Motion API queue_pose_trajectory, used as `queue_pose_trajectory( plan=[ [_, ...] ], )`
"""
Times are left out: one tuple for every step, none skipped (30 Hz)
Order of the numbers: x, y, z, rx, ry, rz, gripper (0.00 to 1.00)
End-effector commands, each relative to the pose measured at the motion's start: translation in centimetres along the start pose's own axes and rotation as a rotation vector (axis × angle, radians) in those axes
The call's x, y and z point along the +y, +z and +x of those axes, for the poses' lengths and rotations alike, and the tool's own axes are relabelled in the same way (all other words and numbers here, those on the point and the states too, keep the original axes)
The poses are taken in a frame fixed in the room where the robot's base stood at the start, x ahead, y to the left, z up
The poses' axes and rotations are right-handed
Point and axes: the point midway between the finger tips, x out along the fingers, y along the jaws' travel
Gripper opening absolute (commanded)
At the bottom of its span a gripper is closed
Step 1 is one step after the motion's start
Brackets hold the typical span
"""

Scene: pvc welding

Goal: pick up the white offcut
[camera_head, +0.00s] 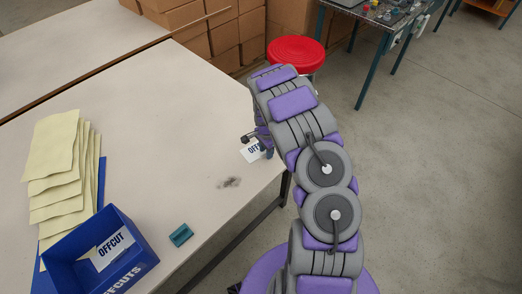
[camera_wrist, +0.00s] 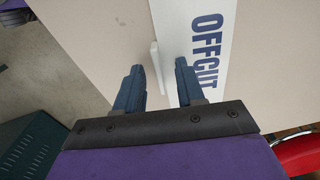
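The white offcut (camera_wrist: 209,22) lies on the table near its right edge, with "OFFCUT" in dark blue letters and a thin raised white rib along its left side in the wrist view. In the head view the offcut (camera_head: 249,155) is partly hidden by my arm. My gripper (camera_wrist: 159,68) is open above it, with the rib showing between the two fingertips. I cannot tell whether either finger touches it. My gripper also shows, partly hidden, in the head view (camera_head: 261,141). Another white piece marked "OFFCUT" (camera_head: 101,262) is in the blue bin (camera_head: 130,272).
Yellow sheets (camera_head: 54,150) lie in a stack at the table's left. A small teal block (camera_head: 181,235) sits near the front edge. A red stool (camera_head: 296,52) stands beyond the table's right edge, with cardboard boxes (camera_head: 185,18) behind.

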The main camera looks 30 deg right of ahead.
Motion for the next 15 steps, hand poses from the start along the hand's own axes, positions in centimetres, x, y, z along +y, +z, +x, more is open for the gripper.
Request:
queue_pose_trajectory(
  plan=[
    [0.00,0.00,-0.08,0.000,0.000,0.000,0.38],
    [0.00,0.00,-0.10,0.000,0.000,0.000,0.38],
    [0.00,0.00,-0.10,0.000,0.000,0.000,0.37],
    [0.00,0.00,-0.11,0.000,0.000,0.000,0.34],
    [0.00,0.00,-0.10,0.000,0.000,0.000,0.32],
    [0.00,0.00,-0.11,0.000,0.000,0.000,0.28],
    [-0.01,0.00,-0.11,0.000,0.000,0.000,0.25],
    [0.00,0.01,-0.10,0.000,0.001,0.000,0.22],
    [0.00,0.00,-0.11,0.000,0.001,0.000,0.18],
    [0.01,0.01,-0.11,0.000,0.001,0.000,0.15],
    [0.00,0.00,-0.11,0.000,0.001,0.000,0.12],
    [0.00,0.00,-0.11,0.000,0.001,0.000,0.09],
    [0.00,0.01,-0.11,0.000,0.001,0.000,0.06],
    [0.00,0.01,-0.11,0.000,0.001,0.000,0.03],
    [0.01,0.01,-0.11,0.000,0.001,0.000,0.00]
  ],
)
